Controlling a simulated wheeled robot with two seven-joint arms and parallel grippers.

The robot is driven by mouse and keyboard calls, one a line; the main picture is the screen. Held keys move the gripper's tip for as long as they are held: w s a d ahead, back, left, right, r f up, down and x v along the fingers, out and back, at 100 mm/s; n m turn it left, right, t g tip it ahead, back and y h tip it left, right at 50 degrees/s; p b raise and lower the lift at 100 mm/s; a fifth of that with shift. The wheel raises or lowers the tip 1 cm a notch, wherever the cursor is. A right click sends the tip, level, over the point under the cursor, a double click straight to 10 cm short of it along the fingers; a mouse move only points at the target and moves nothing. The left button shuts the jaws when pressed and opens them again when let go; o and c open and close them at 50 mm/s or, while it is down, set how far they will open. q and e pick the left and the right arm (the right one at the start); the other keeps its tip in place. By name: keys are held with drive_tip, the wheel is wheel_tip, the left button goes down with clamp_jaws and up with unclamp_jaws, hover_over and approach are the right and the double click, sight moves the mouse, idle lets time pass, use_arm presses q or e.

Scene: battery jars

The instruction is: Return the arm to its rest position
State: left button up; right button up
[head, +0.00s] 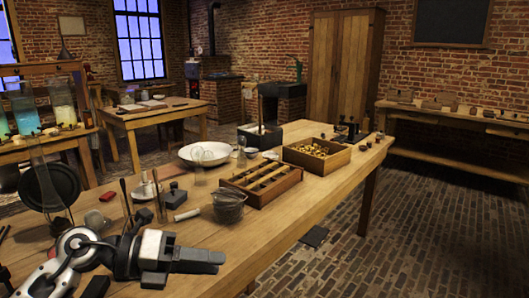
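My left arm comes in from the lower left, low over the near end of the long wooden table (300,215). Its gripper (215,262) points to the right, near the table's front edge. The two dark fingers lie side by side with no visible gap, and nothing shows between them. My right arm and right gripper are not in view.
A white bowl (204,153) and a box of small brass-coloured pieces (317,153) stand farther back. Glass jars (62,101) stand at left.

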use_arm(q)
drive_tip(key=s+a+f+m+t+y, duration=0.1)
drive_tip(key=s+f+m+t+y, duration=0.1)
drive_tip(key=s+f+m, duration=0.3)
drive_tip(key=s+a+f+m+t+y, duration=0.1)
drive_tip(key=s+f+m+t+y, duration=0.2)
drive_tip(key=f+m, duration=0.8)
drive_tip(key=s+a+f+m+t+y, duration=0.2)
drive_tip(key=s+f+m+y, duration=0.4)
drive_tip(key=m, duration=1.3)
wheel_tip(320, 180, down, 3)
drive_tip(key=s, duration=0.2)
drive_tip(key=shift+s+r+m+t, duration=0.15)
drive_tip(key=shift+s+m+t, duration=0.15)
